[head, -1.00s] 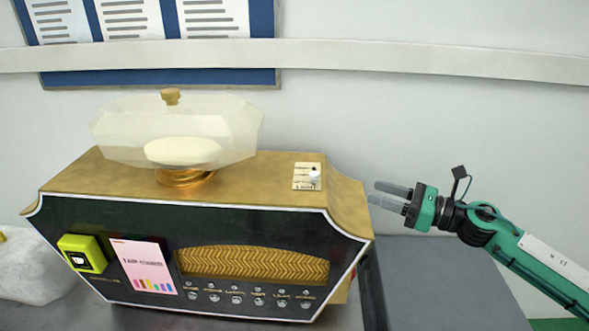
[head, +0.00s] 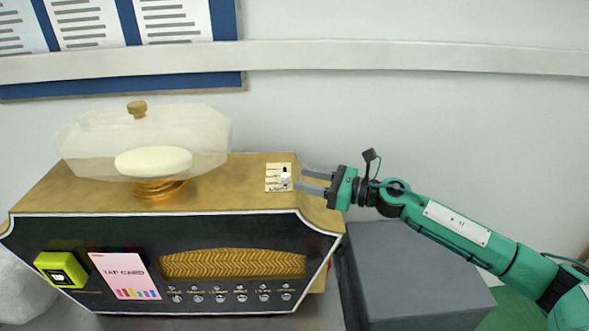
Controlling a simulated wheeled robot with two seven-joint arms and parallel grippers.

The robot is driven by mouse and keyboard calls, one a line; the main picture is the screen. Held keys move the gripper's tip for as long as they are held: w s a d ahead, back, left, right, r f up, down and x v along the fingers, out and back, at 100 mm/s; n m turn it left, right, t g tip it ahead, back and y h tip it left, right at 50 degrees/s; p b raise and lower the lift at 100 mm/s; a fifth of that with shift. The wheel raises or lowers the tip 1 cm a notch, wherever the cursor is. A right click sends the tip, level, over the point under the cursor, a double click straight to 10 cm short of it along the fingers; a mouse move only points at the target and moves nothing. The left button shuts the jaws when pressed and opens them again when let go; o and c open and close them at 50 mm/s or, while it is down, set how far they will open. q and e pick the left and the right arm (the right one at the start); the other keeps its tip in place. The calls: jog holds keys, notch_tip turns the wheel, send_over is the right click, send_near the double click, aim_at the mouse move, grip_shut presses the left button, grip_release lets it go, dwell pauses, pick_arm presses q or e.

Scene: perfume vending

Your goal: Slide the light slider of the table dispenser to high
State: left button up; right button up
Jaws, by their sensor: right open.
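The table dispenser (head: 60,205) is a dark box with a gold top and white trim. Its light slider (head: 286,178) is a small white knob on a cream plate (head: 271,172) with markings, on the right of the gold top. The knob sits toward the lower part of its dark slot. My right gripper (head: 300,180) is open, with its two grey fingers pointing left and their tips close to the right of the knob. I cannot tell whether a finger touches it. My left gripper is not in view.
A clear faceted cover with a gold knob (head: 137,109) stands over a white oval on the dispenser's left top. A yellow-green device (head: 62,269) and a pink TAP CARD sign (head: 124,275) are on the front. A grey box (head: 410,270) stands to the right.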

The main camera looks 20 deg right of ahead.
aim_at(293, 171)
jog(key=x, duration=0.2)
jog(key=shift+w+a+r+p, duration=0.15)
jog(key=shift+a+r+p, duration=0.1)
jog(key=shift+p, duration=0.15)
jog(key=shift+w+a+f, duration=0.15)
jog(key=shift+w+a, duration=0.15)
jog(key=shift+a, duration=0.1)
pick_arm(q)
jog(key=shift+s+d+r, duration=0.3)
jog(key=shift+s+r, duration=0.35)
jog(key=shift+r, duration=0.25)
pick_arm(e)
jog(key=shift+a, duration=0.1)
jog(key=shift+c, duration=0.4)
